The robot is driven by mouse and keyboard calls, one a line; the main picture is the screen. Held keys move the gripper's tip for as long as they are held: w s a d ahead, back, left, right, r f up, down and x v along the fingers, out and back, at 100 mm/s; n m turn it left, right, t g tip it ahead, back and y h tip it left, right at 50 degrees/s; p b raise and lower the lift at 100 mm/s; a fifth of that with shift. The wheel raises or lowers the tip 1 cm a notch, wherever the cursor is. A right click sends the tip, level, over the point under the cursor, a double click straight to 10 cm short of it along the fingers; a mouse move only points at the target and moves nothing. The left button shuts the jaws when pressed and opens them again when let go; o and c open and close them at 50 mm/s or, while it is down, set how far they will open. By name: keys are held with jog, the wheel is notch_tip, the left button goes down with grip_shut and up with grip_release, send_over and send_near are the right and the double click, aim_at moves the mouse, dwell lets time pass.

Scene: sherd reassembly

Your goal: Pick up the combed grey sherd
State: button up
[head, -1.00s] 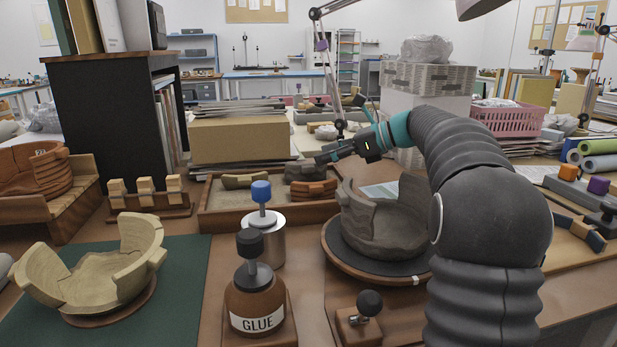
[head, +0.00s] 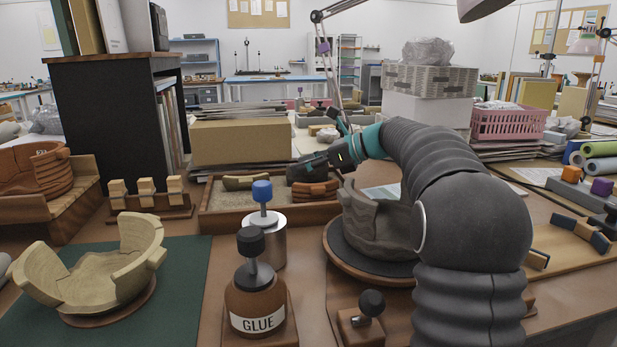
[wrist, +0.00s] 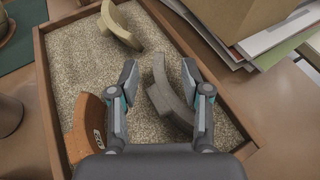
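The grey sherd (wrist: 168,98) is a curved piece lying on the sand in the wooden tray (wrist: 44,85). In the wrist view it lies between the two fingers of my gripper (wrist: 158,72), nearer the right finger. The fingers are open, with sand visible between the left finger and the sherd. I cannot make out combing on its surface. In the head view my gripper (head: 303,170) is low over the back right of the tray and hides most of the grey sherd.
An orange-brown sherd (wrist: 90,130) lies left of the gripper, close to the left finger. A tan sherd (wrist: 120,26) lies farther off in the tray. A stack of papers with a box (head: 240,140) stands behind the tray. A grey partial bowl (head: 378,225) sits on a turntable at front right.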

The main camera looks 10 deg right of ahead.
jog(key=shift+f, duration=0.1)
grip_shut()
